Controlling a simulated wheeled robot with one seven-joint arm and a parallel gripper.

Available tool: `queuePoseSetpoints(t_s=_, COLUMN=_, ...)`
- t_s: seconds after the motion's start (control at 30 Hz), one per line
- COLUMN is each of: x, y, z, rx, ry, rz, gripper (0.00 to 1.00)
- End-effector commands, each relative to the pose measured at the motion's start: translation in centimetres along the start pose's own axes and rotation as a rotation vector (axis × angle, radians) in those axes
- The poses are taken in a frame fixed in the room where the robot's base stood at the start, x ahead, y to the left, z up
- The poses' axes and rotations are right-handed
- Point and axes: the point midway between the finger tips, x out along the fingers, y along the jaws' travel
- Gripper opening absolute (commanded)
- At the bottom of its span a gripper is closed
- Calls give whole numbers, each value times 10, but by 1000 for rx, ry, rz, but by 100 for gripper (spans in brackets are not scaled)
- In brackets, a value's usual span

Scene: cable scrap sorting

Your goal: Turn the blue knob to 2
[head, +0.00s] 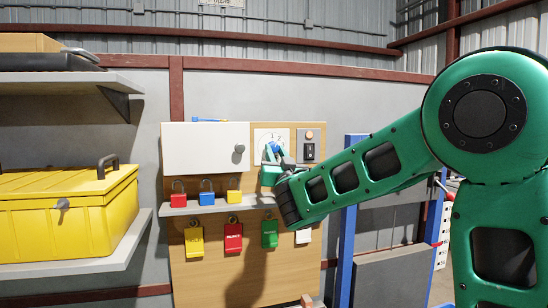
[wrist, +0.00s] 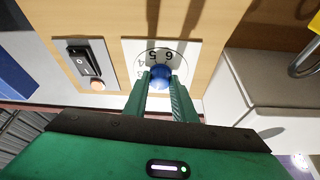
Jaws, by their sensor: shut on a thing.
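The blue knob (head: 276,148) sits on a white dial plate (head: 259,133) on the wooden board; digits 1 and 2 show above it in the head view. My gripper (head: 273,157) reaches it from the front right. In the wrist view the blue knob (wrist: 162,73) lies between the fingertips of my gripper (wrist: 160,83), which is shut on it. The dial plate (wrist: 190,50) appears upside down there, with 5 and 6 readable and a 4 partly seen. I cannot tell which number the knob points to, as the fingers hide part of the dial.
A black switch (head: 309,152) sits beside the dial. A white box (head: 200,150) with a grey knob is on its left. Below, a shelf (head: 220,208) holds red, blue and yellow padlocks, with coloured tags hanging under it. A blue post (head: 350,210) stands to the right.

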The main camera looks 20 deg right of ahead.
Motion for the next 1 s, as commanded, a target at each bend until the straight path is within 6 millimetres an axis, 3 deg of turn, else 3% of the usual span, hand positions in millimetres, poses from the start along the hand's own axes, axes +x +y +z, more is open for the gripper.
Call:
queuePoseSetpoints(t_s=0.5, x=0, y=-2, z=0, rx=247, ry=0, rz=102, gripper=2)
queuePoseSetpoints(t_s=1.0, x=0, y=-1, z=0, rx=287, ry=0, rz=121, gripper=2)
